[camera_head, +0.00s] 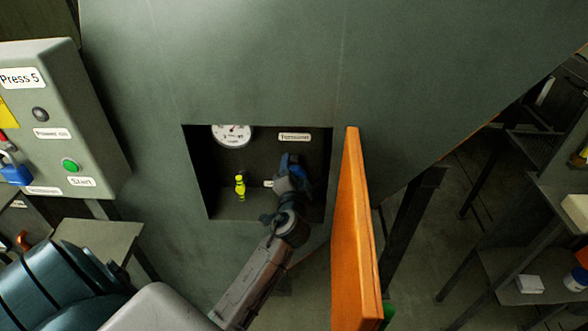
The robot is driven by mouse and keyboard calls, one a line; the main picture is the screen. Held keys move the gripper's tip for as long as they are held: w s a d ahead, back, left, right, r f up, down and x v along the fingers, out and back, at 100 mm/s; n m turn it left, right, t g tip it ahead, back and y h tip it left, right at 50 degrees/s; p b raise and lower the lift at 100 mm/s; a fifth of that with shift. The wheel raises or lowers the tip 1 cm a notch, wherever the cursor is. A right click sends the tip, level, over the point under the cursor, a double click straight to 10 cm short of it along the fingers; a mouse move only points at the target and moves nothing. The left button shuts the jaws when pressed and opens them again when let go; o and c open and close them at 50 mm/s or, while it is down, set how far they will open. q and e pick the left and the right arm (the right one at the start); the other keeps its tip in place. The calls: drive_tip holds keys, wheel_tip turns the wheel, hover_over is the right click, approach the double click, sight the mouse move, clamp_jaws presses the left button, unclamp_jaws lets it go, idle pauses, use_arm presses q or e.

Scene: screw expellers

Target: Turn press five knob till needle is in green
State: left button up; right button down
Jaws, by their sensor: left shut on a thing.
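The round white gauge (232,134) is at the top left of a recessed box in the grey press wall. Its upper edge is cut off by the recess, and its needle and green zone are too small to read. My left gripper (292,172) reaches into the right part of the recess, under the label that seems to read "Ferment". It is shut on what seems to be the press five knob, which the gripper mostly hides; blue parts show at its tip. My right gripper is not in view.
A yellow-green fitting (240,185) stands in the recess left of my gripper. An open orange door (352,235) juts out right of the recess. The Press 5 control box (64,115) with buttons and a blue padlock is at left.

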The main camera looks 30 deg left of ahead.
use_arm(q)
drive_tip(key=shift+m, duration=0.3)
drive_tip(key=o, duration=1)
drive_tip(key=shift+s+d+f, duration=0.15)
drive_tip(key=shift+s+d, duration=0.1)
drive_tip(key=shift+s, duration=0.15)
drive_tip(key=shift+b+v, duration=1.5)
drive_tip(key=shift+v, duration=3.5)
drive_tip(key=shift+a, duration=0.1)
